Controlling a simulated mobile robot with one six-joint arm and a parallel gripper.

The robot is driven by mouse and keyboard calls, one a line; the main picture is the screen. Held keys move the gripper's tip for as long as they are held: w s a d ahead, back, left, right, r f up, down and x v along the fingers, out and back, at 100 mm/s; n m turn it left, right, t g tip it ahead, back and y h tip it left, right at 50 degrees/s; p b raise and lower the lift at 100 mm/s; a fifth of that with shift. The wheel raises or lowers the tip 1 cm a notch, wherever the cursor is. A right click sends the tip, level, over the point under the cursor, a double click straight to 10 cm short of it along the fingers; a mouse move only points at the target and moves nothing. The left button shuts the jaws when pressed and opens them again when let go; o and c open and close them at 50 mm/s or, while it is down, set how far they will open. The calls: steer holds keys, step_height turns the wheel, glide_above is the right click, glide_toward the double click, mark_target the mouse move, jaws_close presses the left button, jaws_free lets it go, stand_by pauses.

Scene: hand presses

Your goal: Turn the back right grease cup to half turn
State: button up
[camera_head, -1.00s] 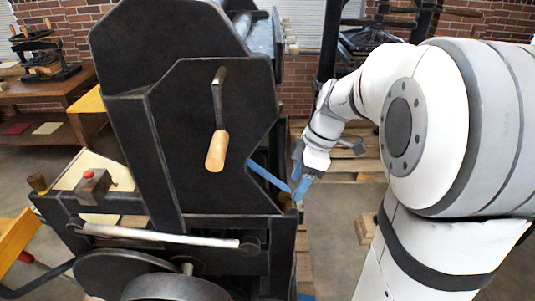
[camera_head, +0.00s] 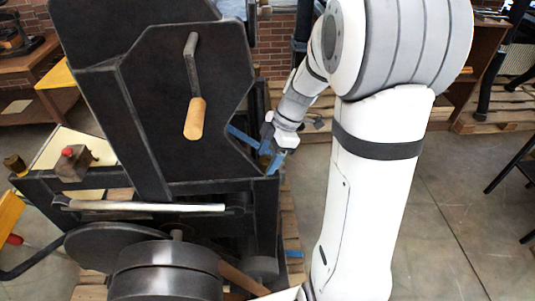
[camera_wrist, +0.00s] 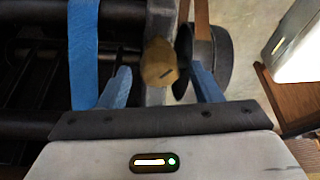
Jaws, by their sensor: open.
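A brass grease cup (camera_wrist: 160,62) with a short dark mark on its round top sits on a corner of the press frame in the wrist view. My gripper (camera_wrist: 161,76) is open, with one blue finger on each side of the cup. I cannot tell whether either finger touches it. In the head view my gripper (camera_head: 275,156) is at the right corner of the dark press (camera_head: 190,100), and the cup there is hidden or too small to make out. Another brass cup (camera_head: 15,165) stands on the frame's left corner.
A blue bar (camera_wrist: 84,45) runs close beside my left finger in the wrist view. A dark wheel (camera_wrist: 210,60) lies beyond the cup. A wooden-handled crank (camera_head: 195,118) hangs on the press's side. Open floor (camera_head: 430,210) lies to the right.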

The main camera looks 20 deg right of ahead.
steer(key=c, duration=1)
steer(key=shift+f+m+t+b, duration=0.3)
steer(key=shift+m+b, duration=0.4)
steer(key=shift+b, duration=0.55)
steer(key=shift+m+b, duration=0.5)
steer(key=shift+b, duration=0.1)
steer(key=shift+s+r+m+t+b, duration=0.1)
steer(key=shift+r+m+t+b, duration=0.2)
steer(key=shift+m+t+b, duration=0.6)
steer(key=shift+m, duration=0.3)
steer(key=o, duration=1)
steer(key=shift+g, duration=0.3)
